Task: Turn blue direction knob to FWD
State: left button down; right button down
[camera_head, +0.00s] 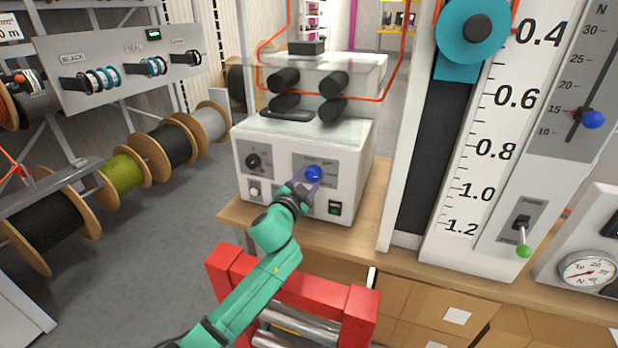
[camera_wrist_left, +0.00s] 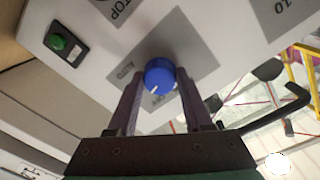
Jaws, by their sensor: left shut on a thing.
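The blue direction knob (camera_head: 314,173) is on the front panel of a white machine (camera_head: 262,184) on the wooden bench. It also shows in the left wrist view (camera_wrist_left: 160,76), with a white pointer mark on its face. The labels round it are partly hidden; one at its left there reads AUTO. My left gripper (camera_head: 306,190) is at the knob, its two fingers (camera_wrist_left: 156,92) on either side of it, shut on it. The arm comes up from the lower left. My right gripper is not in view.
A black knob (camera_head: 253,161) and a green button (camera_head: 335,208) are on the same panel. Black rollers and an orange cable sit above the machine. A tall white scale (camera_head: 480,150) stands to the right. A red roller frame (camera_head: 340,290) is in front of the bench. Cable reels (camera_head: 172,146) stand at left.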

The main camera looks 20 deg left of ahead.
pick_arm(q)
jog(key=shift+m, duration=1.2)
jog(key=shift+c, duration=1.6)
grip_release()
jog(key=s+b, duration=0.1)
jog(key=s, duration=1.3)
jog(key=shift+s+r, duration=0.2)
jog(key=shift+s, duration=0.05)
